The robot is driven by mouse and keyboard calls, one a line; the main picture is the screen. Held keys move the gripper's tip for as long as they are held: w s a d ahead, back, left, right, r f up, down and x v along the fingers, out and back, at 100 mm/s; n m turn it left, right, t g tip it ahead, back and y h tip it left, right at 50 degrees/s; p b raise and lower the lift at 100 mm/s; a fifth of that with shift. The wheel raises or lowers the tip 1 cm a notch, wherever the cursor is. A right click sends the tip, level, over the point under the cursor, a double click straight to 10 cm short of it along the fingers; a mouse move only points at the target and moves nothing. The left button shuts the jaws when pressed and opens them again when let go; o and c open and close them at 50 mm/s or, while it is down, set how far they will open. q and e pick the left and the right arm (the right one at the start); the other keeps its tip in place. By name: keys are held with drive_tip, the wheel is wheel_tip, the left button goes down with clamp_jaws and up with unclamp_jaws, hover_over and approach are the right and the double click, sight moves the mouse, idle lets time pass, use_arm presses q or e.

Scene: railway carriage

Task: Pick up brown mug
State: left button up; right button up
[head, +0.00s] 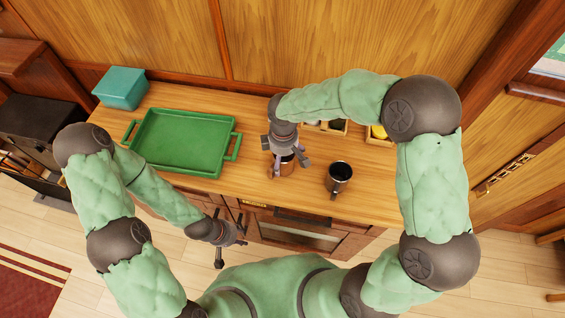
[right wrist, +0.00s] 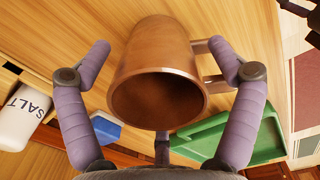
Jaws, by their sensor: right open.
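The brown mug (head: 285,170) stands on the wooden counter, partly hidden under my right gripper (head: 290,167) in the head view. In the right wrist view the brown mug (right wrist: 155,65) fills the space between the two spread fingers, its dark opening facing the camera and its handle on the right. My right gripper (right wrist: 158,48) is open, with a finger on each side of the mug and visible gaps between. My left gripper (head: 230,240) is empty, its fingers spread, low in front of the counter's front edge.
A dark mug (head: 339,176) stands right of the brown mug. A green tray (head: 185,169) lies to the left, with a teal box (head: 121,88) behind it. A wooden organizer (head: 335,127) is at the back. A salt container (right wrist: 22,115) shows in the right wrist view.

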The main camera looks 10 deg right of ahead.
drive_tip(key=c, duration=1.5)
drive_tip(key=shift+r, duration=0.1)
